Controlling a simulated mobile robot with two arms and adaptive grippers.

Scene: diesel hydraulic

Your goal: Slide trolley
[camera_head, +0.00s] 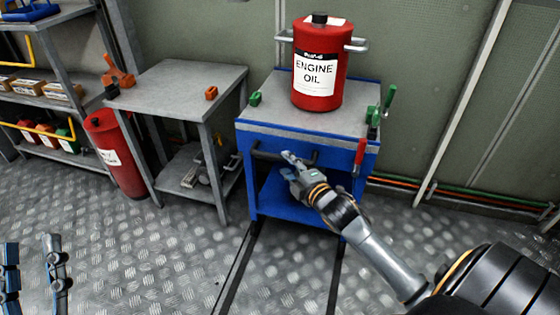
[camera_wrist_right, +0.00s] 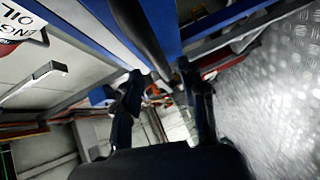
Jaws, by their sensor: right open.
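The trolley (camera_head: 262,131) is blue with a grey top and a lower blue shelf. It stands against the wall at the ends of dark floor rails. A dark handle bar (camera_head: 268,155) runs across its front. My right gripper (camera_head: 289,164) is open at this bar. In the wrist view the bar (camera_wrist_right: 140,32) runs towards the space between the fingers of my right gripper (camera_wrist_right: 165,98). I cannot tell whether they touch. My left gripper (camera_head: 33,262) shows at the bottom left, fingers apart and empty, far from the trolley.
A red engine oil drum (camera_head: 320,65) stands on the trolley, with green clamps (camera_head: 255,98) and a red-handled tool (camera_head: 360,155) at its edges. A grey table (camera_head: 175,85) and a red cylinder (camera_head: 115,155) stand to the left. The front floor (camera_head: 160,260) is clear.

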